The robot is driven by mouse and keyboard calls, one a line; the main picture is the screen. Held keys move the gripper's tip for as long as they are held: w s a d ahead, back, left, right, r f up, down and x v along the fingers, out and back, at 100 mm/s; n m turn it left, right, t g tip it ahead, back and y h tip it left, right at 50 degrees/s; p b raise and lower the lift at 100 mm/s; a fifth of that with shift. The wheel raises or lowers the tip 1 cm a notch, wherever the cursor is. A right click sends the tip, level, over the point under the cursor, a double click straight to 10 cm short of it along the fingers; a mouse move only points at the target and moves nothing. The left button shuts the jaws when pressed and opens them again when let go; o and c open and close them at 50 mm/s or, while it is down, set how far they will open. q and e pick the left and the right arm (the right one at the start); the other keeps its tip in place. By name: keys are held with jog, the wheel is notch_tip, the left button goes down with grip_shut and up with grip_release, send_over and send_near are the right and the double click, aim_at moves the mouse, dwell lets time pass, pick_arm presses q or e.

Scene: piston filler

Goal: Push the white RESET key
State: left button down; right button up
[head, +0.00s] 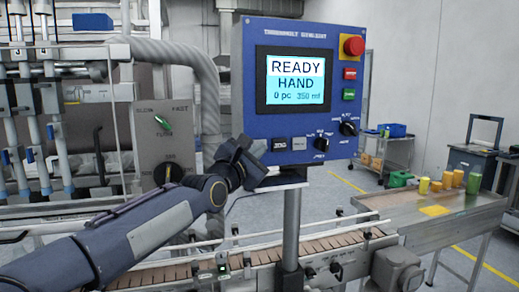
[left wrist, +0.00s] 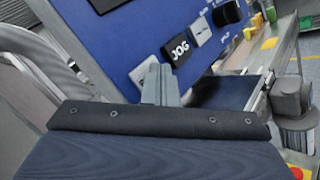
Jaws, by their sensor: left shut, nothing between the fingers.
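The blue control panel (head: 345,130) stands on a post, its screen (head: 293,80) reading READY, HAND, 0 pc, 350 ml. The white key (head: 299,143) sits low on the panel, right of the black JOG key (head: 280,144). Its lettering is too small to read. In the left wrist view the white key (left wrist: 200,31) lies above and right of the JOG key (left wrist: 177,50). My left gripper (head: 261,160) is at the panel's lower left corner, below and left of both keys. Its fingers (left wrist: 160,82) are shut and empty, and I cannot tell if they touch the panel. My right gripper is out of view.
Two black knobs (head: 348,127) sit right of the keys, with green (head: 349,94) and red (head: 350,74) buttons and a red emergency knob (head: 354,45) above. A conveyor (head: 250,257) runs below. A grey switch box (head: 165,140) stands behind my left arm.

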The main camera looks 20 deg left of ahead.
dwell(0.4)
pick_arm(q)
jog(key=shift+s+d+p, duration=0.25)
jog(key=shift+s+p, duration=0.05)
jog(key=shift+p, duration=0.05)
jog(key=shift+s+d, duration=0.15)
jog(key=shift+s, duration=0.2)
jog(key=shift+s+d+p, duration=0.1)
jog(key=shift+p, duration=0.25)
jog(key=s+d+p, duration=0.1)
jog(key=s+p, duration=0.1)
jog(key=s+d+p, duration=0.1)
jog(key=s, duration=0.1)
jog(key=shift+d, duration=0.3)
